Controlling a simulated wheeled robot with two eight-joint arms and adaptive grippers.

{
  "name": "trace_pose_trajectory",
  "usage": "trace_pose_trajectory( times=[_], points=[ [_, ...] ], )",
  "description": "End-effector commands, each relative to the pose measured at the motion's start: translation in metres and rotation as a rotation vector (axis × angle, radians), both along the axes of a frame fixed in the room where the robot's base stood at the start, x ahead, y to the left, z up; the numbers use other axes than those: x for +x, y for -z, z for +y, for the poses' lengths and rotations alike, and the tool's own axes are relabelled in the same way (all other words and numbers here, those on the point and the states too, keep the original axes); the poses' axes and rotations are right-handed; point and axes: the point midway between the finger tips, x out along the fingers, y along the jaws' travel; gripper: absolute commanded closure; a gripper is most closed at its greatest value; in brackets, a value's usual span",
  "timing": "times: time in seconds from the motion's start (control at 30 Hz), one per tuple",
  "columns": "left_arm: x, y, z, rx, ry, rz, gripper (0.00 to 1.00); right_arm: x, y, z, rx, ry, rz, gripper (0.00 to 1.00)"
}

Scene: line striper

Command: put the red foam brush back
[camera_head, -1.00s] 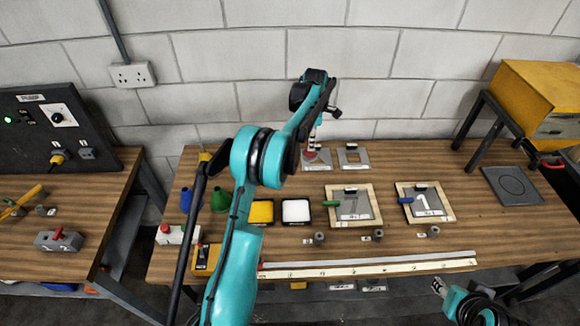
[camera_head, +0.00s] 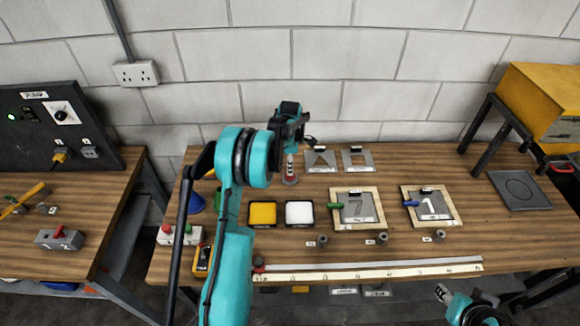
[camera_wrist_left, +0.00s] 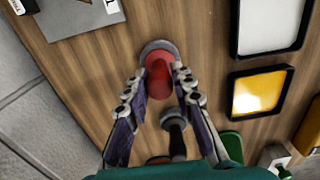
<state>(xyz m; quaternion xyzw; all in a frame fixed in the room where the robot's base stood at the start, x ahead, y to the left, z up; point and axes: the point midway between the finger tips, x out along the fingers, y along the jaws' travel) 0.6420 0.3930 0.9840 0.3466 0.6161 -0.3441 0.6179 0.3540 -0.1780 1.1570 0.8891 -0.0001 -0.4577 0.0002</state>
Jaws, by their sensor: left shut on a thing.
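My left gripper (camera_head: 290,165) is shut on the red foam brush (camera_head: 290,178), left of the triangle stencil plate and behind the white pad. In the left wrist view the red brush (camera_wrist_left: 159,76) is between the two fingertips (camera_wrist_left: 160,88), with a grey round end beyond it. I cannot tell whether that end touches the table. A green-handled brush (camera_head: 335,205) and a blue-handled brush (camera_head: 411,203) lie at two framed stencils. My right gripper (camera_head: 442,291) is low at the bottom right, too small to read.
A yellow pad (camera_head: 262,213) and a white pad (camera_head: 299,213) lie in front of the left gripper. Small grey cylinders (camera_head: 383,239) stand in a row behind the long ruler (camera_head: 370,270). The triangle stencil plate (camera_head: 320,168) lies behind. A blue cone (camera_head: 196,203) is left of my arm.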

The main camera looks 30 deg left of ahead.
Motion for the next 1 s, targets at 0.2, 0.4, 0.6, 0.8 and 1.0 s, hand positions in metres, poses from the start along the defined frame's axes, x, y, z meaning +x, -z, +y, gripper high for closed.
trace_pose_trajectory(
  times=[0.2, 0.4, 0.6, 0.8, 1.0],
  points=[
    [0.000, 0.004, 0.000, 0.000, 0.000, 0.000, 0.99, 0.000, 0.004, 0.000, 0.000, 0.000, 0.000, 0.60],
    [0.000, 0.003, 0.000, 0.000, 0.000, 0.000, 0.55, 0.000, 0.003, 0.000, 0.000, 0.000, 0.000, 0.60],
    [0.000, 0.002, 0.000, 0.000, 0.000, 0.000, 0.55, 0.000, 0.002, 0.000, 0.000, 0.000, 0.000, 0.60],
    [0.000, -0.016, 0.000, 0.000, 0.000, 0.000, 0.55, 0.000, -0.003, 0.000, 0.000, 0.000, 0.000, 0.60],
    [0.000, -0.061, 0.000, 0.000, 0.000, 0.000, 0.55, 0.000, -0.009, 0.000, 0.000, 0.000, 0.000, 0.60]
  ],
)
